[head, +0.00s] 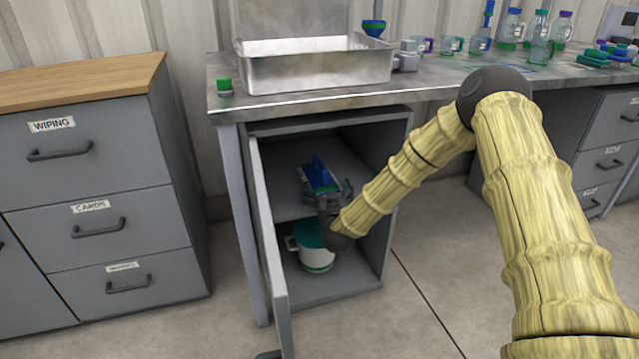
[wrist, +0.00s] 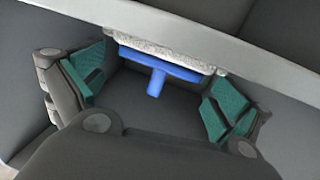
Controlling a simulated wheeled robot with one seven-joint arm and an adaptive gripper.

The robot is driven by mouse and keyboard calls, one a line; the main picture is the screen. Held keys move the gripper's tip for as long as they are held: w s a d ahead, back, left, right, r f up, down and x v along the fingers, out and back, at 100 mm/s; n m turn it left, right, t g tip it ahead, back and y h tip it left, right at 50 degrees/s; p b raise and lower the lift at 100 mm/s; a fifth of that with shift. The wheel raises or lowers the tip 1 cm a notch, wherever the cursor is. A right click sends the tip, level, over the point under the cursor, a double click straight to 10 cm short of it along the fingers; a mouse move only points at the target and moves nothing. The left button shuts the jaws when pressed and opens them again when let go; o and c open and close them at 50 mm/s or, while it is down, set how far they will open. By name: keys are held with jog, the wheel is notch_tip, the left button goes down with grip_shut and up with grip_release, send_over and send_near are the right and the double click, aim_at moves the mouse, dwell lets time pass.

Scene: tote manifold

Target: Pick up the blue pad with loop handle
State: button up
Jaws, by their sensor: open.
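The blue pad (head: 318,174) sits on the inner shelf of the open cabinet under the workbench. In the wrist view the blue pad (wrist: 160,66) shows a blue plate over a rough pale grey layer, with a blue stem pointing toward me. The loop shape of the handle cannot be made out from here. My gripper (head: 328,195) is inside the cabinet, just in front of the pad. In the wrist view my gripper (wrist: 155,90) is open, its green-padded fingers to either side of the stem; I see no contact.
The cabinet's door (head: 268,240) stands open on the left. A white and green pot (head: 316,261) is on the cabinet floor below the shelf. A drawer unit (head: 100,190) is at left.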

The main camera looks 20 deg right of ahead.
jog(key=shift+w+d, duration=0.15)
jog(key=shift+w, duration=1)
jog(key=shift+c, duration=0.4)
jog(key=c, duration=1.3)
jog(key=shift+o, duration=0.2)
jog(key=shift+r, duration=0.1)
